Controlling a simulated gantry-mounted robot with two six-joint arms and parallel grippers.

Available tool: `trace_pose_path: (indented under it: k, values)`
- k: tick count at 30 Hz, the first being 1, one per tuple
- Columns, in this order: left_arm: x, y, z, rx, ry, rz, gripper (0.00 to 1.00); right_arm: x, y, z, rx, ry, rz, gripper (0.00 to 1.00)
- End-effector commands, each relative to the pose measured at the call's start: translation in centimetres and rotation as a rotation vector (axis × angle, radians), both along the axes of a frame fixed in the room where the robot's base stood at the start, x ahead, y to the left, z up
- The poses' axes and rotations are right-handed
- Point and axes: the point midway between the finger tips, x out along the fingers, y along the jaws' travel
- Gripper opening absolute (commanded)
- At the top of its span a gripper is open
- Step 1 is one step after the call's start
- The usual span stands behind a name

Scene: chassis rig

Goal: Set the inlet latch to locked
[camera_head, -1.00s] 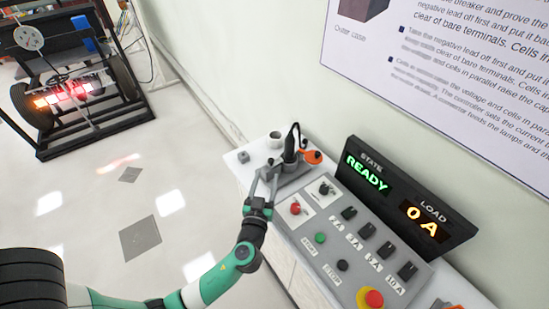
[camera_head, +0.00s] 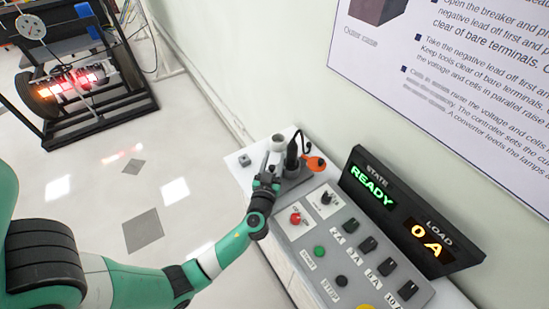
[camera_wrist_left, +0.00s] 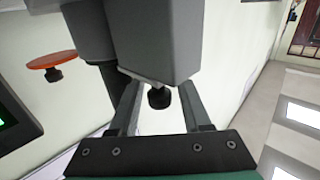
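A grey charging-type inlet unit (camera_head: 295,172) stands at the far end of the console with a dark upright plug (camera_head: 292,152) and an orange disc-like part (camera_head: 315,163) beside it. My left gripper (camera_head: 270,166) is at the near left side of this unit. In the left wrist view the gripper (camera_wrist_left: 158,100) has its fingers apart, with a grey block (camera_wrist_left: 155,40) just beyond them and a small dark knob (camera_wrist_left: 159,97) between them. Contact with the knob cannot be told. The orange disc (camera_wrist_left: 50,61) shows at left there. Which part is the latch is not clear. My right gripper is out of view.
The console panel (camera_head: 312,220) has a red button (camera_head: 295,218), a green button (camera_head: 319,251) and several black switches. A display (camera_head: 410,215) reads READY and 0 A. A wheeled chassis (camera_head: 75,90) is far left.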

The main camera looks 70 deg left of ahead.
Motion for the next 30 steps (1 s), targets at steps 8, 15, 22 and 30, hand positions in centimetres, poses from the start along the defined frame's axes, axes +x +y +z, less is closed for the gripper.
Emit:
trace_pose_path:
  k: [8, 15, 22, 30]
  values:
    - [-0.01, -0.01, 0.02, 0.000, 0.000, 0.000, 0.00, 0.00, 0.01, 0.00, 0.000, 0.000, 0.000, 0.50]
    - [-0.01, -0.01, 0.02, 0.000, 0.000, 0.000, 0.00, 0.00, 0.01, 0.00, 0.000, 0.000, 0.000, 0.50]
    - [-0.01, -0.01, 0.02, 0.000, 0.000, 0.000, 0.00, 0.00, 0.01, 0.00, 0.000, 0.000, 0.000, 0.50]
    - [-0.01, -0.01, 0.02, 0.000, 0.000, 0.000, 0.00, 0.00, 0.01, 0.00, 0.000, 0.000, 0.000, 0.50]
